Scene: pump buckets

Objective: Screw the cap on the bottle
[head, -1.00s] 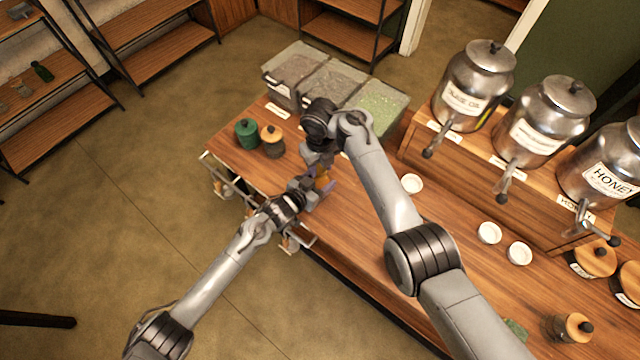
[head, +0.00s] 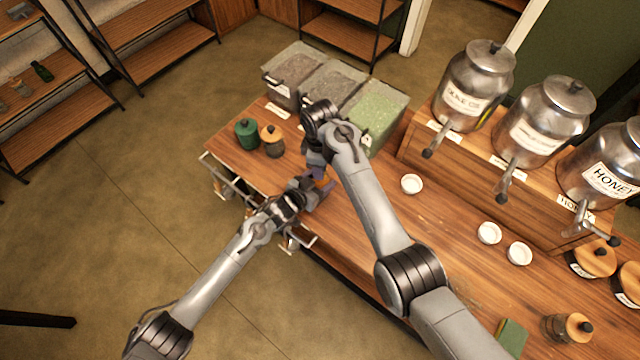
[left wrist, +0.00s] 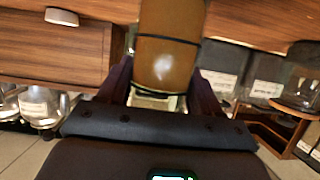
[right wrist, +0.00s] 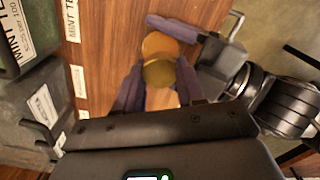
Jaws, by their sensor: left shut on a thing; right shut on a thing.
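The amber-brown bottle (left wrist: 166,62) stands between the two fingers of my left gripper (left wrist: 166,92), which is shut on it. In the right wrist view, the purple fingers of my left gripper (right wrist: 190,42) flank the orange bottle (right wrist: 160,43). My right gripper (right wrist: 158,85) is shut on a golden-brown round piece, seemingly the cap (right wrist: 158,74), at the near end of the bottle. Whether the cap touches or sits on the neck cannot be told.
The wooden counter (head: 450,270) lies under both grippers. White bowls (head: 411,184) and large metal dispensers (head: 478,85) are to the right. Drawer handles (head: 225,190) stick out at the front edge.

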